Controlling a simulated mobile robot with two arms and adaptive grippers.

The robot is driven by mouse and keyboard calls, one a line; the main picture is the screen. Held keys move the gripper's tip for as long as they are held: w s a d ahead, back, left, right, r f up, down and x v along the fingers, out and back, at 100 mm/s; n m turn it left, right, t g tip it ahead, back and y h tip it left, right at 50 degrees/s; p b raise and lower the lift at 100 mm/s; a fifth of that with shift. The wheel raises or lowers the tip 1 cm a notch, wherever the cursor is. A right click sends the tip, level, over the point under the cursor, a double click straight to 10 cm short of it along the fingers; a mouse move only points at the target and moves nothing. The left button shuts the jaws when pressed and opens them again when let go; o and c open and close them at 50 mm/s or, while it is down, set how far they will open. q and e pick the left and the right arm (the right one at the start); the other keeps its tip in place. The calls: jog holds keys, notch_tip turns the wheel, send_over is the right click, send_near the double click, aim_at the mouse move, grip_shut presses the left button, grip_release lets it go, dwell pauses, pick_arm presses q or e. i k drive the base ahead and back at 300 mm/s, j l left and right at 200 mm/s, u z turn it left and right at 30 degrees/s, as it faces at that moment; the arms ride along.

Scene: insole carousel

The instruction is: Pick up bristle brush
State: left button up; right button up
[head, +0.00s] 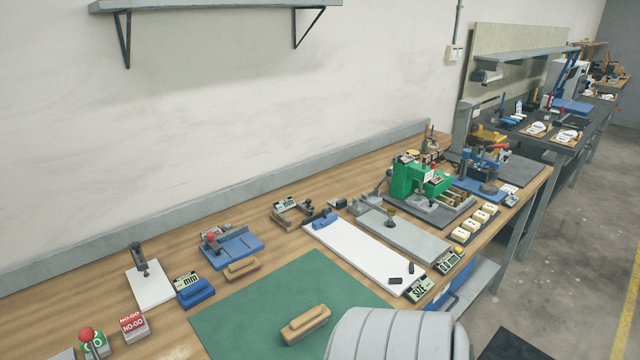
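A tan wooden block with a raised grip (305,325), which looks like the bristle brush, lies on the green mat (240,318) near the bottom middle of the head view. Its bristles cannot be made out. A similar, smaller tan wooden block (241,268) lies farther back, in front of the blue fixture (232,250). Neither of my grippers is in view. A rounded grey part at the bottom edge hides the mat's right corner and stands close to the right of the larger block.
A white board (360,252) and a grey plate (402,236) lie right of the mat. A green press (418,180) stands behind them. GO (92,344) and NO-GO (133,326) blocks stand at the left. The mat around the larger block is clear.

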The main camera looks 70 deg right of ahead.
aim_at(302, 326)
jog(key=z, duration=2.1)
jog(key=l+u, duration=0.1)
